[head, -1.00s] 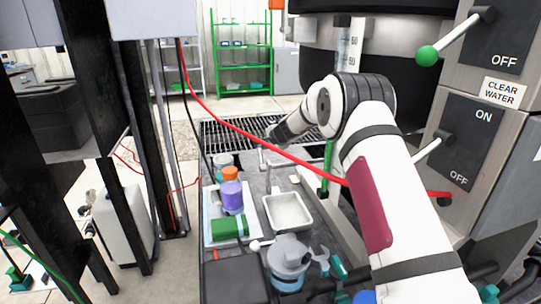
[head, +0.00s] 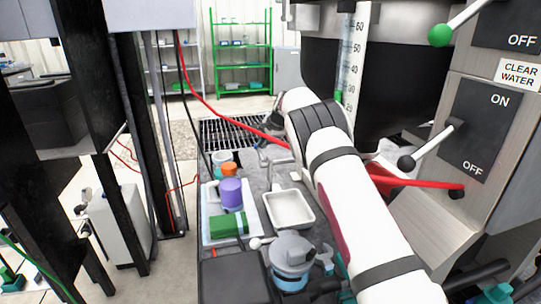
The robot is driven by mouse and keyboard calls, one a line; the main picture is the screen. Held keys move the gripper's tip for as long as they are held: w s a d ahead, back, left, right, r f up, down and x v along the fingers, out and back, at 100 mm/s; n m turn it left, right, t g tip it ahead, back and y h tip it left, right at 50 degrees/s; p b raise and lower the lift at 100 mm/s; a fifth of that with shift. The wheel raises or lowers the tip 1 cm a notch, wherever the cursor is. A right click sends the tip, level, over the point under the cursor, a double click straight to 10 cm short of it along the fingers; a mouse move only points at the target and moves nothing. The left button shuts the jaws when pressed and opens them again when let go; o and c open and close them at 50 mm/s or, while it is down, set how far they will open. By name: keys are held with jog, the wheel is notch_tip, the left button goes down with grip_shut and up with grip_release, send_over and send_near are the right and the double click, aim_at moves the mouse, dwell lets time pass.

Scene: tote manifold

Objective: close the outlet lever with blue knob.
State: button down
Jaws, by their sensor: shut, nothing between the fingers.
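I see no lever with a blue knob; my arm covers part of the tank's lower area. On the right panel, a lever with a green knob (head: 440,35) shows at the top, and a lever with a black knob (head: 406,162) sits below it beside ON and OFF marks. My gripper (head: 268,128) is the dark end beyond my wrist, small and partly hidden. It is shut and empty, above the far end of the bench, near the red hose and apart from these levers.
A red hose (head: 222,112) crosses behind my arm. The bench holds a white tray (head: 289,208), a purple container (head: 231,194), a green box (head: 228,225) and a grey-lidded vessel (head: 291,257). A dark tank (head: 400,75) stands beyond my arm. Floor shows left of the bench.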

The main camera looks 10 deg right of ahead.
jog(key=shift+b+x, duration=0.7)
jog(key=shift+x, duration=0.35)
jog(key=shift+d+f, duration=0.15)
jog(key=shift+f, duration=0.05)
jog(key=v, duration=1.2)
